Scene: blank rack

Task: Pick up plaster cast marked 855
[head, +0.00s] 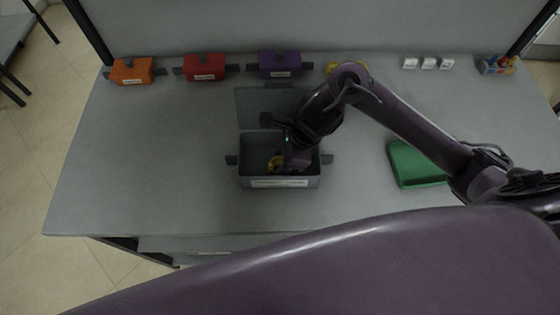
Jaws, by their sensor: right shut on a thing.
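Three small white blocks with dark marks stand in a row at the back right of the table: a left one (410,63), a middle one (429,63) and a right one (447,63). They may be plaster casts, but their marks are too small to read. My right gripper (284,166) points down inside the grey bin (280,183), far from the white blocks. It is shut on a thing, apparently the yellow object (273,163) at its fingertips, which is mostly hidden. My left gripper is not in view.
Orange (131,72), red (205,67) and purple (280,65) bins line the back edge, with a yellow one (334,68) partly behind my arm. A green box (416,164) lies right; a colourful holder (497,65) stands back right. The table's left side is clear.

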